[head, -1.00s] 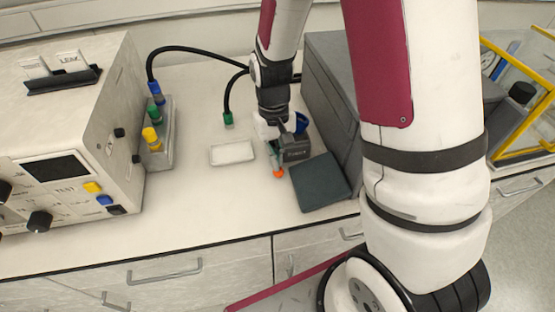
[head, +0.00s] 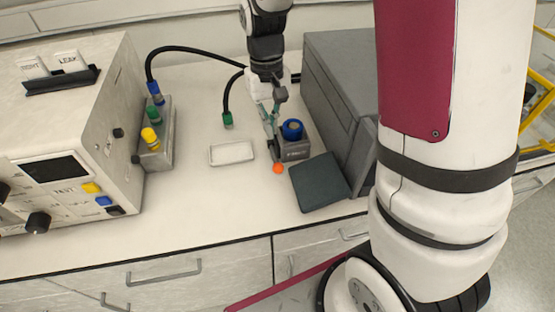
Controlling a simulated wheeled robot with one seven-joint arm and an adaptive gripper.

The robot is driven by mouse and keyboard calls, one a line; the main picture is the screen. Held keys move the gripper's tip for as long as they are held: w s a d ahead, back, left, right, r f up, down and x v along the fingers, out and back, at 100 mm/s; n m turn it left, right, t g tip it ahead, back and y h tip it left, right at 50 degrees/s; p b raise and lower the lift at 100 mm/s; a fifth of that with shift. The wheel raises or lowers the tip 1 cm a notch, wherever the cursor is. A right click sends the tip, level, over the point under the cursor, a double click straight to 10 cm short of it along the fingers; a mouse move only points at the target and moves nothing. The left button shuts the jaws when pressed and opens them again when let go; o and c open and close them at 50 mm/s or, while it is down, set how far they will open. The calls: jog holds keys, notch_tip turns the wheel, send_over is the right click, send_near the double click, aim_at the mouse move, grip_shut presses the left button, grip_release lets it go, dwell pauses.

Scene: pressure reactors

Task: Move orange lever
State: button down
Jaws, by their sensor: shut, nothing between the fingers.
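The orange lever shows as a small orange knob (head: 278,168) at the front left foot of a small dark grey block (head: 297,152) on the bench. A blue ring-shaped fitting (head: 292,129) sits on top of the block. My gripper (head: 273,138) points down at the block's left side, with its fingertips just above and behind the orange knob. It is shut and empty. I cannot tell whether the fingertips touch the block or the lever; the lever's shaft is hidden.
A white tray (head: 232,153) lies to the left. A green-ended black hose (head: 228,119) stands behind it. A large grey box (head: 338,85) and a dark flat panel (head: 320,182) are close on the right. A control unit (head: 70,130) fills the left. The front bench is clear.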

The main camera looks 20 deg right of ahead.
jog(key=r, duration=0.4)
jog(key=shift+w+r, duration=0.2)
jog(key=shift+r, duration=0.05)
jog(key=s+r+t, duration=0.3)
jog(key=s+r, duration=0.3)
jog(key=s, duration=0.4)
jog(key=s+r+t, duration=0.2)
jog(key=s+r, duration=0.4)
jog(key=s, duration=0.4)
jog(key=shift+s+r+n+t, duration=0.25)
jog(key=shift+n+t, duration=0.05)
jog(key=shift+t, duration=0.1)
jog(key=shift+w+d, duration=0.1)
